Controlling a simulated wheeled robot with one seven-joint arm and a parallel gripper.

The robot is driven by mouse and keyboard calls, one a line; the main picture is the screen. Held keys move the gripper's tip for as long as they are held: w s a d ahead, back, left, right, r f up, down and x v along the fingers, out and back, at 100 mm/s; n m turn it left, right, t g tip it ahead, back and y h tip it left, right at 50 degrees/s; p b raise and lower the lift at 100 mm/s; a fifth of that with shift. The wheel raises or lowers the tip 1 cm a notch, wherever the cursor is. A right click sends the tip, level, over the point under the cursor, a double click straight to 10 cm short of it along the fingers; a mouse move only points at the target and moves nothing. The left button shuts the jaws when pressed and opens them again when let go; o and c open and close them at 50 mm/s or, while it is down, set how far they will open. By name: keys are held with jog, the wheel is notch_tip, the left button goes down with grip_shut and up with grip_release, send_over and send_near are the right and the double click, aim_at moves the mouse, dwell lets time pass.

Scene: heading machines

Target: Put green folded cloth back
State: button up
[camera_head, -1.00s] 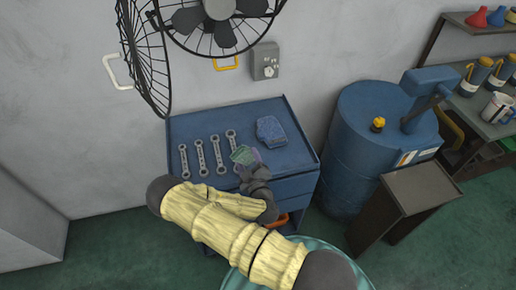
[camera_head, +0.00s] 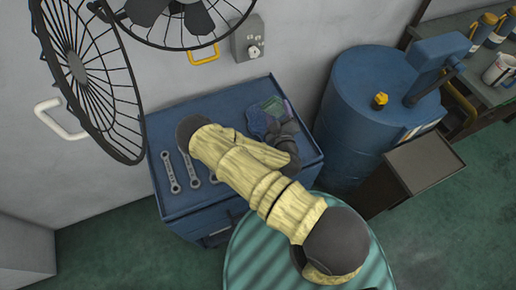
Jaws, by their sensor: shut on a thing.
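The green folded cloth (camera_head: 270,103) is small in the head view, at the back right of the blue cabinet top (camera_head: 205,108). My gripper (camera_head: 279,111) is shut on it; my dark gripper body and wrist hide its near side. A purple patch shows right beside the cloth; I cannot tell what it belongs to. A blue folded cloth (camera_head: 257,122) lies on the cabinet top, just left of my gripper and partly covered. I cannot tell whether the green cloth touches the blue one or is held above it.
Several wrenches (camera_head: 170,172) lie at the cabinet's left, partly behind my arm. A caged fan (camera_head: 85,75) stands close at the upper left. A blue drum (camera_head: 345,120) is right of the cabinet, with a brown stand (camera_head: 425,165) beside it. The cabinet's back left is clear.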

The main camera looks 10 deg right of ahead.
jog(key=shift+w+d, duration=0.35)
jog(key=shift+w, duration=0.1)
jog(key=shift+s, duration=0.1)
